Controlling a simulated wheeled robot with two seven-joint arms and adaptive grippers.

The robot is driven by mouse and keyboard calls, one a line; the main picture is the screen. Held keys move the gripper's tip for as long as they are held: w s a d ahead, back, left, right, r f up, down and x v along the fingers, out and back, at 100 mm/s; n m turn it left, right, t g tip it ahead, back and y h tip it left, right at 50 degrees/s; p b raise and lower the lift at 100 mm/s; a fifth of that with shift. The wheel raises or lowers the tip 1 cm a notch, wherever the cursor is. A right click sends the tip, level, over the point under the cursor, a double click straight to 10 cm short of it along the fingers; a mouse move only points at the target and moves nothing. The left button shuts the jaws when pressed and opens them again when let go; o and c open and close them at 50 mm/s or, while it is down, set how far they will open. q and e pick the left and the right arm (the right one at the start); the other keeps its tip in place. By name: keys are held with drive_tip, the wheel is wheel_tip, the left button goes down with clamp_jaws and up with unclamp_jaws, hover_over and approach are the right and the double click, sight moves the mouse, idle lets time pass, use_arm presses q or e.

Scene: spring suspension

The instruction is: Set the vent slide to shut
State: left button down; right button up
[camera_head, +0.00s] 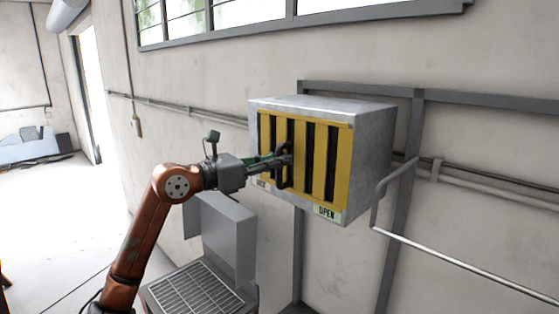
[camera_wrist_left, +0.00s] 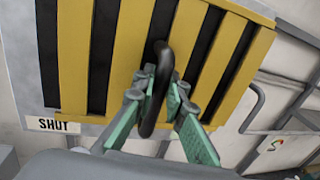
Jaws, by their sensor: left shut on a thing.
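The vent is a grey metal box (camera_head: 372,150) on the wall, with a yellow barred slide (camera_head: 343,165) on its front. Dark slots show between the yellow bars, also in the left wrist view (camera_wrist_left: 73,60). A dark loop handle (camera_head: 279,172) stands out from the slide. My left gripper (camera_head: 284,161) is shut on this handle; in the left wrist view its green fingers (camera_wrist_left: 160,98) sit on either side of the black loop (camera_wrist_left: 149,125). An OPEN label (camera_head: 326,211) is at the lower right and a SHUT label (camera_wrist_left: 53,125) at the lower left. My right gripper is not in view.
A bent grey rail (camera_head: 440,253) juts out right of the box. Below the box stand a grey panel (camera_head: 228,235) and a grated surface (camera_head: 195,291). Pipes (camera_head: 175,104) run along the wall. The floor at left is open.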

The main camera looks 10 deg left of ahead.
use_arm(q)
drive_tip(key=w+a, duration=0.1)
drive_tip(key=a, duration=0.2)
drive_tip(key=shift+w, duration=0.4)
drive_tip(key=c, duration=2.3)
unclamp_jaws()
drive_tip(key=shift+d, duration=0.1)
drive_tip(key=shift+o, duration=1.4)
drive_tip(key=shift+w+a, duration=0.2)
drive_tip(key=shift+o, duration=0.3)
drive_tip(key=shift+s, duration=0.1)
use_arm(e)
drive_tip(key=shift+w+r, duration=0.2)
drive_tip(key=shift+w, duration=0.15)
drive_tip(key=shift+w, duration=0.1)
use_arm(q)
drive_tip(key=v, duration=1.2)
